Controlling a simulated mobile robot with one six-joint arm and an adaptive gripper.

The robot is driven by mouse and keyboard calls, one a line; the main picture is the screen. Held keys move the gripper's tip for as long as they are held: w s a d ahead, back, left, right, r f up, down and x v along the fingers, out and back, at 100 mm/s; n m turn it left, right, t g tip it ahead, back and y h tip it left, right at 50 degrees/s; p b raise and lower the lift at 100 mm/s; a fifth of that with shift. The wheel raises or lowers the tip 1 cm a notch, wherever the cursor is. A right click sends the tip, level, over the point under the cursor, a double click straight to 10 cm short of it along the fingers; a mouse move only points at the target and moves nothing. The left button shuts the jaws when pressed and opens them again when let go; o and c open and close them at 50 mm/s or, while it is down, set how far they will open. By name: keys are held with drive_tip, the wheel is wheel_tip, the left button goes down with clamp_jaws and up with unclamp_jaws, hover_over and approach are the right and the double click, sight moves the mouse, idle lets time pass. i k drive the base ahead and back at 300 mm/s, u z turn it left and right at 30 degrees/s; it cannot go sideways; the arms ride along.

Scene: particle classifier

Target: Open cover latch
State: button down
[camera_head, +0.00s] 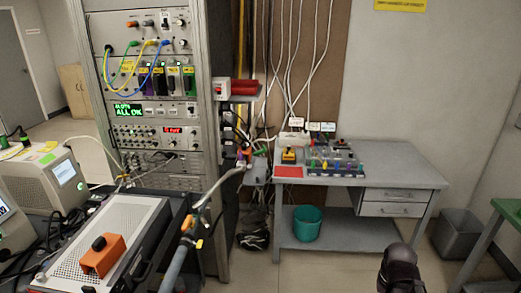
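No part is clearly recognisable as the cover latch. A machine with a perforated light cover (131,218) stands at the lower left. An orange block (103,258) with a black knob (99,243) sits on this cover, which looks shut. I cannot tell whether the block or knob is the latch. A dark, rounded end (400,268) at the bottom right appears to be my gripper. It is far to the right of the machine and apart from it. Its fingers cannot be made out, and no held object shows.
An instrument rack (160,130) with cables stands behind the machine. A pipe (188,240) with orange fittings rises just right of it. A grey workbench (405,174) with a teal bucket (307,223) below stands at the right. Some floor is open between them.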

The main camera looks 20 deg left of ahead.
sight(262, 151)
drive_tip(key=u, duration=0.05)
drive_tip(key=i, duration=1)
drive_tip(key=z, duration=0.05)
